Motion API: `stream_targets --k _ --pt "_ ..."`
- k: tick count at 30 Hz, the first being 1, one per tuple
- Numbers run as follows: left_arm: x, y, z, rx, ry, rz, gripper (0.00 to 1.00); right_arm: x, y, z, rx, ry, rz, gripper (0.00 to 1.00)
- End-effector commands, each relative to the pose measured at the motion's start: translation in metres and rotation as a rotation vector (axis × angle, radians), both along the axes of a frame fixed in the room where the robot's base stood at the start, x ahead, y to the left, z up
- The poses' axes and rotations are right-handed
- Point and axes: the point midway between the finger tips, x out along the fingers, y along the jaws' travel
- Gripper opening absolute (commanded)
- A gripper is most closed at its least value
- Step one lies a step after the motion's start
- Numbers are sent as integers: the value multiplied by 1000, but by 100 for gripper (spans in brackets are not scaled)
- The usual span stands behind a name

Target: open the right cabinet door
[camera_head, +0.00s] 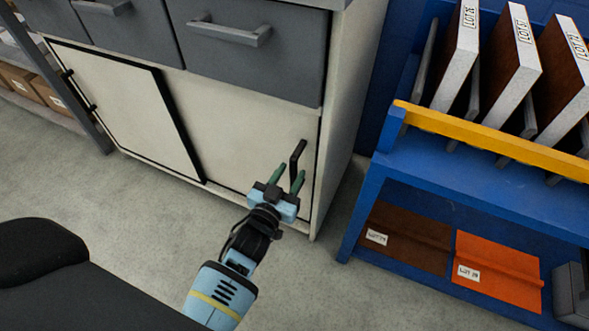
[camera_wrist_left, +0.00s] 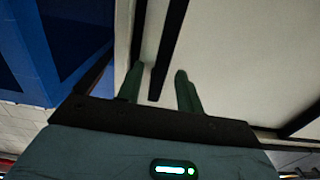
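The right cabinet door (camera_head: 245,135) is a cream panel that looks closed, level with the cabinet front. Its black bar handle (camera_head: 297,156) stands near the door's right edge. My left gripper (camera_head: 288,176) is at the lower end of this handle. In the left wrist view, its two green fingers (camera_wrist_left: 158,82) are spread apart and empty, with the black handle (camera_wrist_left: 168,52) running between them. Gaps show on both sides of the handle, so the gripper is not shut on it. My right gripper is in neither view.
The left door (camera_head: 125,105), black-edged, covers the cabinet's left side. Grey drawers (camera_head: 250,58) with bar handles sit above. A blue rack (camera_head: 450,185) with a yellow rail (camera_head: 480,137) and panels stands at right, across a narrow floor gap.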

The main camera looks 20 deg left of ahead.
Motion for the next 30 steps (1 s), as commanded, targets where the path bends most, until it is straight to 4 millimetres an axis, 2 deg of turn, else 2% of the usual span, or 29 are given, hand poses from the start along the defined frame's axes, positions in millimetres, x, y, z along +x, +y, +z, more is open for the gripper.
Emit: stream_targets --k 6,16,17,25,30 --pt "22 -1 -1 0 1 0 36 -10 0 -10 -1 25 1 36" --pt "26 -1 0 0 0 0 36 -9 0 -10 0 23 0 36" --pt "26 -1 0 0 0 0 35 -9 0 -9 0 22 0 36" --pt "25 -1 0 0 0 0 0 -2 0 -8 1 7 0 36" --pt "25 -1 0 0 0 0 0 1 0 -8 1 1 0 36"
